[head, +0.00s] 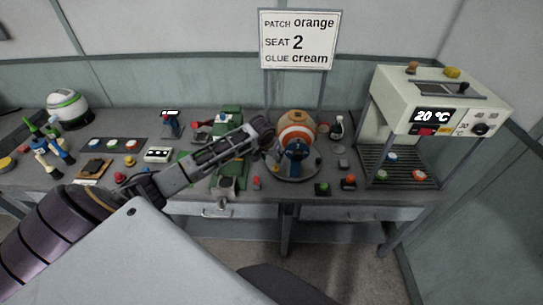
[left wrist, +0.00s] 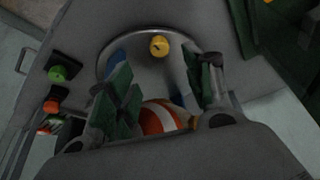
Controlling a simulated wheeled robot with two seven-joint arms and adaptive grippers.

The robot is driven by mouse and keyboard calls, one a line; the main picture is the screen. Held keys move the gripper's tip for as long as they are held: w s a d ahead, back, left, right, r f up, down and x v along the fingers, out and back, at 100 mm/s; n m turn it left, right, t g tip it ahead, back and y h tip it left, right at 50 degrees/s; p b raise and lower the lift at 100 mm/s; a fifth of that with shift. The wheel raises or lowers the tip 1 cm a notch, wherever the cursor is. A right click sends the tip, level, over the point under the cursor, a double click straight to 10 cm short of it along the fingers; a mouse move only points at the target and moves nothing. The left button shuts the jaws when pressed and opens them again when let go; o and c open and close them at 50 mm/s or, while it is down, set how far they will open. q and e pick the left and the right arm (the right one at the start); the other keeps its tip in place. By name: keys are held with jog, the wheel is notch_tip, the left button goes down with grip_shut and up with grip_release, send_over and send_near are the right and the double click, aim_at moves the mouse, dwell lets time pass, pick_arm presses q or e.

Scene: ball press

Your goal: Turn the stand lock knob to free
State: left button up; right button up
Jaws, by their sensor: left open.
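A round grey stand (head: 297,174) holds an orange, white and cream ball (head: 299,121) with blue supports. In the left wrist view, a yellow knob (left wrist: 159,46) with a dark mark sits on the stand's round base (left wrist: 140,72); I cannot read its setting. My left gripper (head: 267,133) is beside the ball, on its left. In the left wrist view my left gripper (left wrist: 157,85) is open, its green-padded fingers apart and nothing gripped. The orange and white ball (left wrist: 160,118) shows low between the fingers, the knob beyond them. My right gripper is not in view.
A green press (head: 229,120) stands left of the ball stand. Green (head: 321,188) and red (head: 349,181) buttons sit at the front right of the stand. A white oven-like unit (head: 440,90) reads 20 °C. A sign (head: 297,39) reads patch orange, seat 2, glue cream.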

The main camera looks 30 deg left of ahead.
pick_arm(q)
jog(key=shift+s+r, duration=0.25)
jog(key=shift+r, duration=0.35)
jog(key=shift+d+f, duration=0.1)
jog(key=shift+d, duration=0.05)
